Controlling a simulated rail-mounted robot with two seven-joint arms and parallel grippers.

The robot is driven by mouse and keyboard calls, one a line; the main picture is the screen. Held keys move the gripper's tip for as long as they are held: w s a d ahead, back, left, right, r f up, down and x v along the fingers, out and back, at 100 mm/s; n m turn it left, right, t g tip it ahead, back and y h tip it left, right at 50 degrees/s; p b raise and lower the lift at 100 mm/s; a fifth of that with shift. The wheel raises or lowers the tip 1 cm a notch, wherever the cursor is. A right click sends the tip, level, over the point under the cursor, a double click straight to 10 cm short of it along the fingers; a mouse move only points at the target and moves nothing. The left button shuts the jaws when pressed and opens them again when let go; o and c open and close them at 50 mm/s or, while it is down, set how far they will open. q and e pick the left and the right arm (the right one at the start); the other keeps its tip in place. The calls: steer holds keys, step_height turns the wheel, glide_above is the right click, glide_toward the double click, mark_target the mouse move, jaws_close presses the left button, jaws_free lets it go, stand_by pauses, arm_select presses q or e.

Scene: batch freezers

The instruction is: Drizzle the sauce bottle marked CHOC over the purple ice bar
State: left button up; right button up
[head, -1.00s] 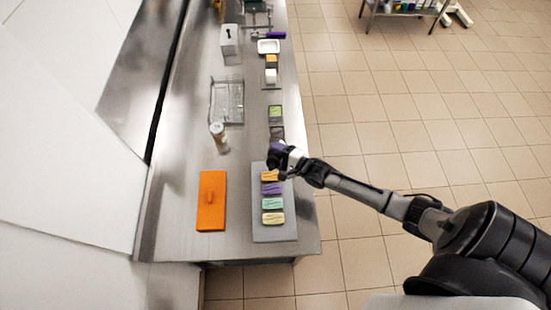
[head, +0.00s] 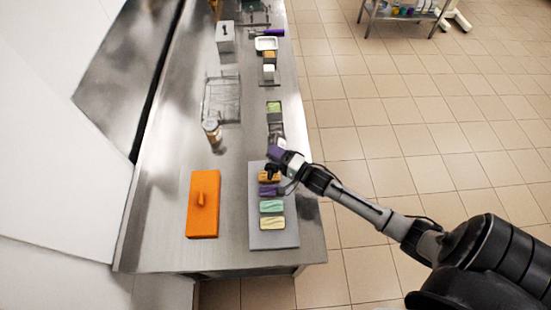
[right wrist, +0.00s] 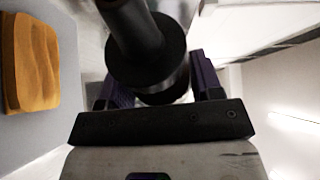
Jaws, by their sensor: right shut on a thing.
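The purple ice bar (head: 268,190) lies on a grey board (head: 290,239), between an orange bar (head: 264,178) and a mint-green bar (head: 272,206). My right gripper (head: 271,161) is over the far end of the board, by the orange bar. In the right wrist view its purple fingers (right wrist: 160,92) are shut on a dark, round bottle-like thing (right wrist: 143,52) with a wide collar. No CHOC marking shows on it. The orange bar also shows at the left of the right wrist view (right wrist: 30,62). My left gripper is out of view.
A yellow bar (head: 271,223) lies nearest on the board. An orange lidded block (head: 203,218) and a brown-white jar (head: 212,133) stand to the left. A wire rack (head: 221,99), small tubs and a white tray (head: 266,43) are farther back. Bare steel lies between.

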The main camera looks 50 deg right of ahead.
steer(key=shift+f+n+t+b, duration=0.3)
steer(key=shift+f+n+b, duration=0.55)
steer(key=shift+b, duration=0.85)
steer(key=shift+a+r+n, duration=0.1)
steer(key=shift+r+n, duration=0.35)
steer(key=shift+r, duration=0.1)
steer(key=shift+s+a+r+n+t+y, duration=0.15)
steer(key=shift+a+r+n+t+y, duration=0.2)
steer(key=shift+n, duration=0.5)
steer(key=shift+s+a+r+n+t+y, duration=0.15)
steer(key=shift+r+n+y, duration=0.3)
steer(key=shift+n, duration=0.45)
steer(key=shift+s+a+r+n+t+y, duration=0.15)
steer(key=shift+r+n+t+y, duration=0.25)
steer(key=shift+n, duration=0.45)
steer(key=shift+r, duration=0.1)
